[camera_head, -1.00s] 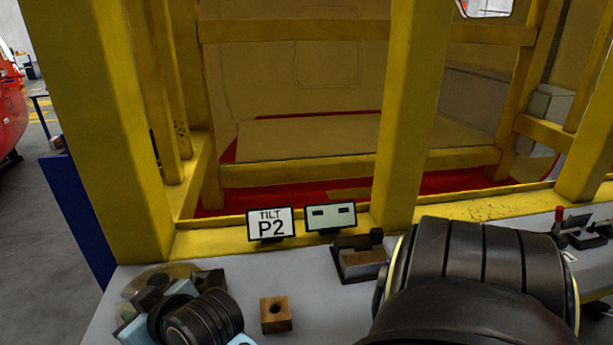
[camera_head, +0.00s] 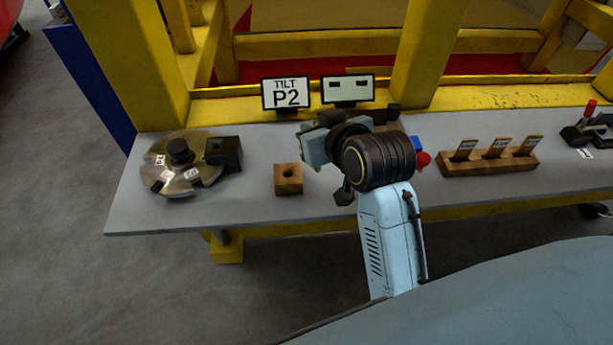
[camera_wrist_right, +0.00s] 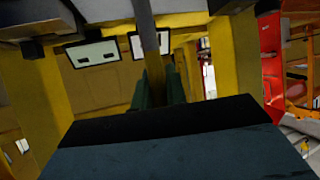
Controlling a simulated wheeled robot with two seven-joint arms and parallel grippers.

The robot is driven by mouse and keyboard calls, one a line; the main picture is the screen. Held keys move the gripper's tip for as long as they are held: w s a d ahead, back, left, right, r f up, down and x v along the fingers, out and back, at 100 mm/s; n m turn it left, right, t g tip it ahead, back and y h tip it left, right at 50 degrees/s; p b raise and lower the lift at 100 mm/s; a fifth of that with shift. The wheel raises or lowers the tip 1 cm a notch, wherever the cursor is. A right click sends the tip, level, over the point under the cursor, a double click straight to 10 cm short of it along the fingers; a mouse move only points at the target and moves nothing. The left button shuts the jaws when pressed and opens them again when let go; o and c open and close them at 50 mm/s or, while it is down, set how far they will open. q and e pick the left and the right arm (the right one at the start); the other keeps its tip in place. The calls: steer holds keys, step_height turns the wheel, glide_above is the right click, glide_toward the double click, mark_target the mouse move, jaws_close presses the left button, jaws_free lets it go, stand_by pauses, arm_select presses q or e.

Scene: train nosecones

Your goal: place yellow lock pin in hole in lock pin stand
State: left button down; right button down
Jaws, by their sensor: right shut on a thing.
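The lock pin stand is a small wooden block (camera_head: 288,181) with a round dark hole in its top, standing on the grey table left of my right gripper. My right gripper (camera_head: 316,146) is above the table, just right of the block and apart from it. In the right wrist view its dark green fingers (camera_wrist_right: 160,88) are close together on a narrow olive-yellow bar (camera_wrist_right: 149,35), which looks like the yellow lock pin. In the head view the pin is hidden behind the gripper and wrist. My left gripper is not in view.
A round metal disc (camera_head: 180,177) with a black block stands at the left. Two small displays (camera_head: 286,93) are at the back. A wooden rack (camera_head: 489,163) with several tags and a red-handled lever (camera_head: 588,111) are at the right. Yellow posts rise behind the table.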

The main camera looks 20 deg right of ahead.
steer(key=w+a+r+n+y+p, duration=0.3)
steer(key=a+r+p, duration=0.2)
steer(key=shift+g, duration=0.3)
steer(key=f, duration=1.1)
steer(key=shift+w+a+f, duration=0.3)
steer(key=shift+w+a, duration=0.05)
steer(key=shift+w, duration=0.05)
steer(key=shift+f, duration=0.2)
steer(key=c, duration=1.4)
jaws_free()
steer(key=v, duration=1.2)
steer(key=shift+r, duration=0.15)
